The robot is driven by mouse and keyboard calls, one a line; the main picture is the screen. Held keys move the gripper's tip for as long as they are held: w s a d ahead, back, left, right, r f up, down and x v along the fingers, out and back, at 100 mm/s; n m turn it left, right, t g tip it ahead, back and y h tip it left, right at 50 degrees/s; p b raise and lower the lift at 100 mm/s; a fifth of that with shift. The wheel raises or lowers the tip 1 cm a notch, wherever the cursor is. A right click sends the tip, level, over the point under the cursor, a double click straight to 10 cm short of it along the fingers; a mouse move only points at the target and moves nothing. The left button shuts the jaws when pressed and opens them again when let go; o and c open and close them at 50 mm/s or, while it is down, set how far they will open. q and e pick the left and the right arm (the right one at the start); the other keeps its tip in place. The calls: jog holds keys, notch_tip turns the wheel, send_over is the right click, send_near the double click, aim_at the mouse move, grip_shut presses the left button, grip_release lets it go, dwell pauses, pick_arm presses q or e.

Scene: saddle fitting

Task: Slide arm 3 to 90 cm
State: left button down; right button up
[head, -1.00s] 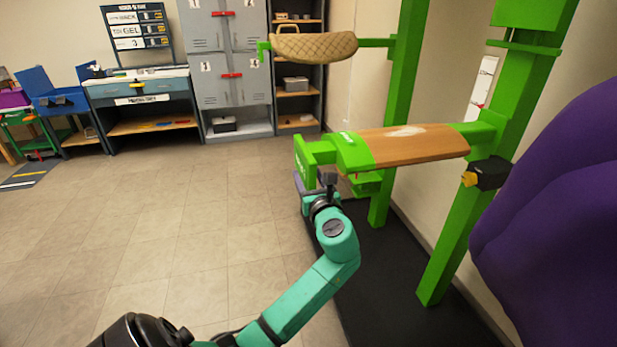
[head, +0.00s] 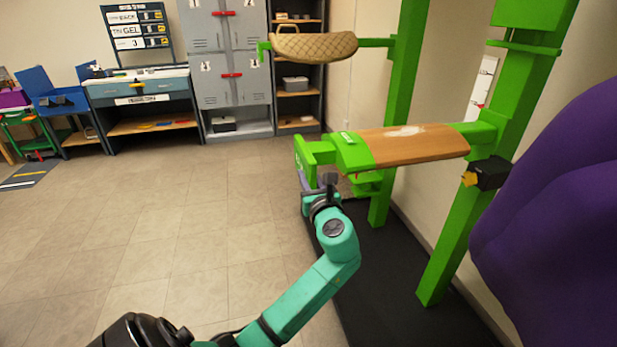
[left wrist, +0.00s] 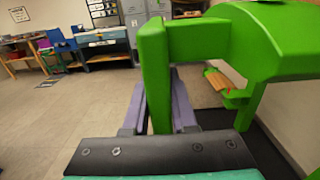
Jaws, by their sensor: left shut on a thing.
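A green arm with a brown top (head: 420,143) sticks out from the near green post (head: 451,235) in the head view. The brown top has a whitish patch. The arm's number is too small to read. At its free end is a green upright end plate (head: 304,160), which also shows large in the left wrist view (left wrist: 154,75). My left gripper (head: 309,187) is shut on this plate, with one lilac finger on each side of it in the left wrist view (left wrist: 157,108). A black clamp with a yellow knob (head: 487,174) sits on the near post beside the arm's root. My right gripper is out of view.
A second green arm on the far post (head: 405,70) carries a tan quilted pad (head: 315,46). A white scale strip (head: 482,88) hangs on the wall behind. A large purple shape (head: 560,220) fills the right side. A black mat (head: 385,285) lies below; the tiled floor at left is clear.

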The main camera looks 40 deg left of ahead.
pick_arm(q)
jog(key=shift+f, duration=0.1)
dwell(0.7)
notch_tip(320, 180, down, 10)
jog(key=b, duration=0.4)
jog(key=c, duration=0.7)
grip_release()
jog(key=shift+d, duration=0.1)
jog(key=v, duration=1.4)
jog(key=shift+s+d, duration=0.2)
